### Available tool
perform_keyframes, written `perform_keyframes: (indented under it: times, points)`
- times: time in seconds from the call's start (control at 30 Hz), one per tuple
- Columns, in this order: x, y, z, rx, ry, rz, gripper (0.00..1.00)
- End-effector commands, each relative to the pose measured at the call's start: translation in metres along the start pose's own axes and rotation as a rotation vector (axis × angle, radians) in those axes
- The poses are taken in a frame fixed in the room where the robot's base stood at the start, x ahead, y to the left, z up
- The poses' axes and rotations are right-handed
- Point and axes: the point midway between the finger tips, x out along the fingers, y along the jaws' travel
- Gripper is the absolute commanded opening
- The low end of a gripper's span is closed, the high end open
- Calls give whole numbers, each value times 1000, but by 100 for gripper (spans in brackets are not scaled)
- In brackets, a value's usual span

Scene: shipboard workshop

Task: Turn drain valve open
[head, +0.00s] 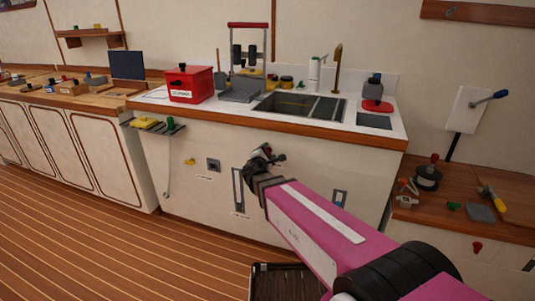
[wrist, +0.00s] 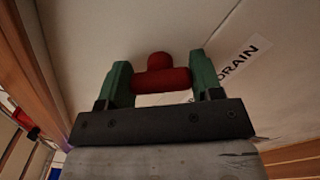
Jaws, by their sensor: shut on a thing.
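The drain valve's red handle (wrist: 160,80), a bar with a round knob, shows in the wrist view against the pale cabinet front. Beside it on the panel is a white label (wrist: 243,58) reading DRAIN. My gripper (wrist: 161,72) has a green finger at each end of the red bar and is shut on it. In the head view my gripper (head: 266,157) is at the front of the sink cabinet, below the counter edge. There the gripper and arm mostly hide the valve. I cannot tell how far it is turned.
The sink counter (head: 222,108) runs above my gripper, with its wooden edge overhanging the cabinet front (head: 180,205). A red box (head: 190,83) stands on it. A small shelf (head: 152,126) juts out at left. A wooden bench (head: 460,215) stands at right. The plank floor (head: 90,240) is open at left.

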Motion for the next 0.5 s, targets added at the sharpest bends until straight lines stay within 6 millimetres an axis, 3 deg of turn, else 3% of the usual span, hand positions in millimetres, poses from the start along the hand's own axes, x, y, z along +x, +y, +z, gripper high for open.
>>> perform_keyframes:
  times: [0.5]
  points:
    - [-1,-2,0,425,0,-1,36]
